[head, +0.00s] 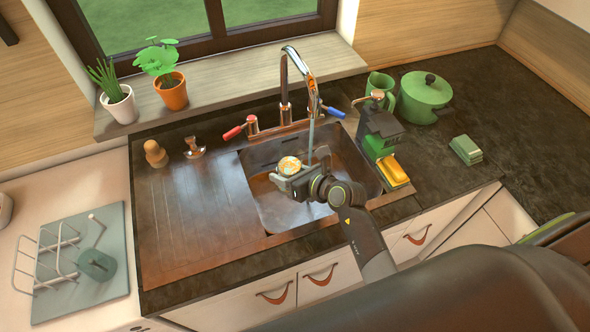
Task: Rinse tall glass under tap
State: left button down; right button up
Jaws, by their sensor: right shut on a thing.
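My right gripper (293,182) is shut on the tall glass (289,165) over the sink basin (268,207). Only the round top of the glass shows, pale with orange patches; its lower part is hidden by the gripper. The chrome tap (289,62) arches over the basin from the back. A thin stream of water (311,138) falls from its spout. In the picture the stream comes down just right of the glass, by the gripper; I cannot tell whether it touches the glass. My left gripper is not in view.
Red (233,132) and blue (333,112) tap handles flank the tap. A soap dispenser (378,122) and yellow sponge (392,170) stand right of the basin. A green pot (424,97) is farther right.

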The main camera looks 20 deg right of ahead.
jog(key=shift+m+y+b, duration=0.45)
jog(key=shift+m+y, duration=0.05)
jog(key=shift+m, duration=0.2)
jog(key=m+y+b, duration=0.2)
jog(key=shift+f+m+g, duration=0.1)
jog(key=shift+m+g, duration=0.2)
jog(key=shift+g, duration=0.1)
jog(key=m+y+b, duration=0.2)
jog(key=m+b, duration=0.1)
jog(key=m, duration=0.1)
jog(key=m+t+y+b, duration=0.1)
jog(key=m+y+b, duration=0.1)
jog(key=m+b, duration=0.1)
jog(key=m+t+y+b, duration=0.1)
jog(key=m+b, duration=0.3)
jog(key=shift+s+a+r+m+y, duration=0.1)
jog(key=shift+a+r+m+y, duration=0.1)
jog(key=shift+m+y, duration=0.2)
jog(key=shift+r+m+t+p, duration=0.3)
jog(key=shift+r+m+p, duration=0.15)
jog(key=shift+m+p, duration=0.25)
jog(key=m+t, duration=0.1)
jog(key=m, duration=0.2)
jog(key=shift+t+p, duration=0.3)
jog(key=shift+p, duration=0.1)
jog(key=shift+d+m, duration=0.1)
jog(key=shift+m, duration=0.4)
